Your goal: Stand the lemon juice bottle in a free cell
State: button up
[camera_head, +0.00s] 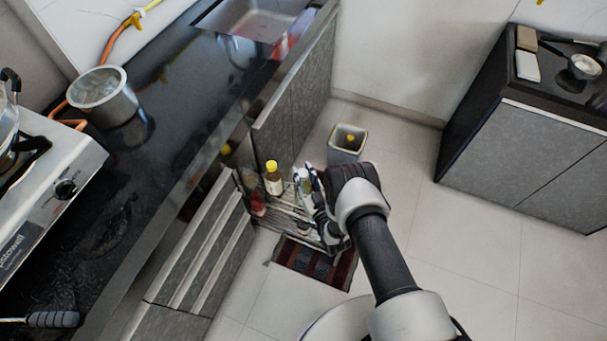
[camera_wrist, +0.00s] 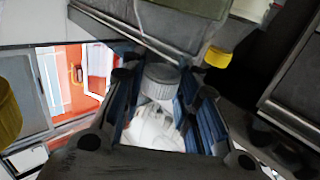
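A bottle with a ridged grey-white cap (camera_wrist: 161,76) and a pale body is between the blue-padded fingers of my gripper (camera_wrist: 160,108). Its body fills the gap, and the fingers appear shut on it. In the head view this pale bottle (camera_head: 304,178) is upright beside my gripper (camera_head: 311,183), over the pulled-out wire rack (camera_head: 287,212). A yellow-capped bottle (camera_head: 273,180) stands in the rack to the left. I cannot read any label to tell which is lemon juice. The bottle's base and most rack cells are hidden.
A red item (camera_head: 258,205) is low in the rack. Cabinet doors (camera_head: 290,95) and drawers (camera_head: 205,255) border the rack. A striped mat (camera_head: 310,264) lies below it, and a grey bin (camera_head: 346,142) stands behind. The wrist view shows yellow caps at left (camera_wrist: 8,112) and right (camera_wrist: 217,57).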

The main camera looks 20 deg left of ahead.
jog(key=o, duration=0.5)
jog(key=shift+f, duration=0.1)
jog(key=shift+s+d, duration=0.1)
jog(key=shift+s, duration=0.05)
jog(key=v, duration=1.1)
jog(key=shift+s+d, duration=0.25)
